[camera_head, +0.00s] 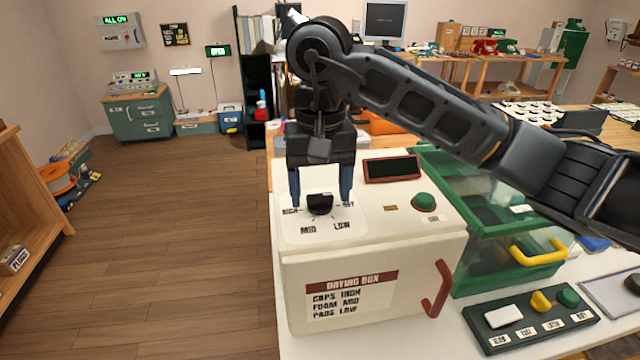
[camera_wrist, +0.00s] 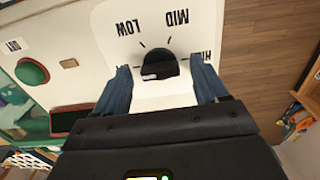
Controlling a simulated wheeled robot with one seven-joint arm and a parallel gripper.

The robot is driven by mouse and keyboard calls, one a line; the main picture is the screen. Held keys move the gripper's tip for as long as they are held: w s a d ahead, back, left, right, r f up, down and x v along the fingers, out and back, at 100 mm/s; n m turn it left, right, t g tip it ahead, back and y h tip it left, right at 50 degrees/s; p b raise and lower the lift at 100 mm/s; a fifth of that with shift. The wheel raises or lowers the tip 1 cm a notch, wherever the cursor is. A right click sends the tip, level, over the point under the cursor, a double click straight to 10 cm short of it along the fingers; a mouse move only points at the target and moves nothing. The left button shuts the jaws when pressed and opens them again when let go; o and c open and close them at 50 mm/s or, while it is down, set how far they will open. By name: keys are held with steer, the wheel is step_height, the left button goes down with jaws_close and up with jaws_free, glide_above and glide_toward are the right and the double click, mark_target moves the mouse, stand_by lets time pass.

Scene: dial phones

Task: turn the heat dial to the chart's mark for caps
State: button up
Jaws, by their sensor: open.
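The black heat dial (camera_head: 320,205) sits on a white plate on top of the cream drying box (camera_head: 365,250). Marks HIGH, MID, LOW and OFF surround it, with HIGH and OFF partly covered by my fingers. My gripper (camera_head: 320,203) points down, open, with one blue finger on each side of the dial. The wrist view shows a gap between the dial (camera_wrist: 160,67) and each finger. A small white patch shows on the dial there; I cannot tell for sure which mark the dial points to. The chart (camera_head: 349,295) on the box front appears to read caps high, foam mid, pads low.
A green button (camera_head: 424,202) and dark display (camera_head: 391,169) share the box top. A red handle (camera_head: 438,289) sticks out in front. A green clear-sided case (camera_head: 500,215) with a yellow handle stands close on the right, beside a dark button panel (camera_head: 530,316).

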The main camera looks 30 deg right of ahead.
steer(key=shift+c, duration=0.3)
steer(key=c, duration=1)
